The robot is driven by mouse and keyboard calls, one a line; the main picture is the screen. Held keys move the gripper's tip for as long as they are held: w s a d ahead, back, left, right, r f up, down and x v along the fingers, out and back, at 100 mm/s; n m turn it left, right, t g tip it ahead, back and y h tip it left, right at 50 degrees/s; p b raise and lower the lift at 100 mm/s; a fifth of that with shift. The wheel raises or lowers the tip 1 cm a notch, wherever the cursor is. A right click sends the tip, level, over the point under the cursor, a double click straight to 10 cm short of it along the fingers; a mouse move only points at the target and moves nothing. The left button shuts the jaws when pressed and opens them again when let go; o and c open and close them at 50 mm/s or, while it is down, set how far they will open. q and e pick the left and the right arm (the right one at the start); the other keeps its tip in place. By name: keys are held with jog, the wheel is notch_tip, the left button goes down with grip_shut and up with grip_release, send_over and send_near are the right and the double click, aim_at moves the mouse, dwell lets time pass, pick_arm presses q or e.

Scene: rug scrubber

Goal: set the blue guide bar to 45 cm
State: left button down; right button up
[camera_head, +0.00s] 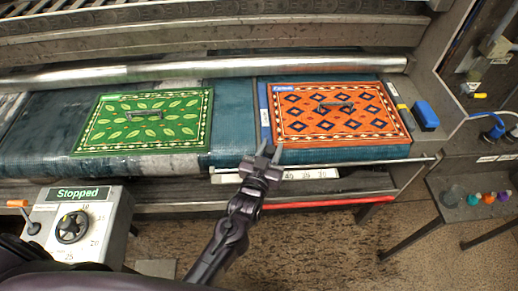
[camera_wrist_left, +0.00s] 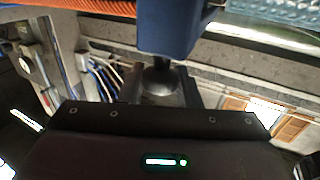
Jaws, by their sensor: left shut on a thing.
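The blue guide bar (camera_head: 264,108) lies along the left edge of the orange rug, on the teal belt. Its blue front end (camera_wrist_left: 175,25) fills the top middle of the left wrist view. My left gripper (camera_head: 269,153) is at the bar's front end and is shut on it; the exact contact is hard to see. A white scale strip (camera_head: 318,174) along the front edge reads 40, 35, 30 from left to right. The bar stands left of the 40 mark; the scale there is hidden behind my gripper. My right gripper is not in view.
A green rug (camera_head: 144,120) lies left on the belt, and the orange rug (camera_head: 338,112) lies right of the bar. A control box (camera_head: 77,222) reading "Stopped" stands front left. A red bar (camera_head: 335,203) runs below the scale. A blue block (camera_head: 426,115) sits at the right.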

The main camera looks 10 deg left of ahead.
pick_arm(q)
jog(key=shift+s+a, duration=0.15)
jog(key=shift+a, duration=0.25)
jog(key=c, duration=1.3)
grip_release()
jog(key=shift+c, duration=0.2)
jog(key=shift+o, duration=1.2)
jog(key=shift+s, duration=0.15)
jog(key=s+b, duration=0.1)
jog(key=s, duration=0.6)
jog(key=shift+s+a+b, duration=0.2)
jog(key=shift+a+b, duration=0.15)
jog(key=shift+b, duration=0.05)
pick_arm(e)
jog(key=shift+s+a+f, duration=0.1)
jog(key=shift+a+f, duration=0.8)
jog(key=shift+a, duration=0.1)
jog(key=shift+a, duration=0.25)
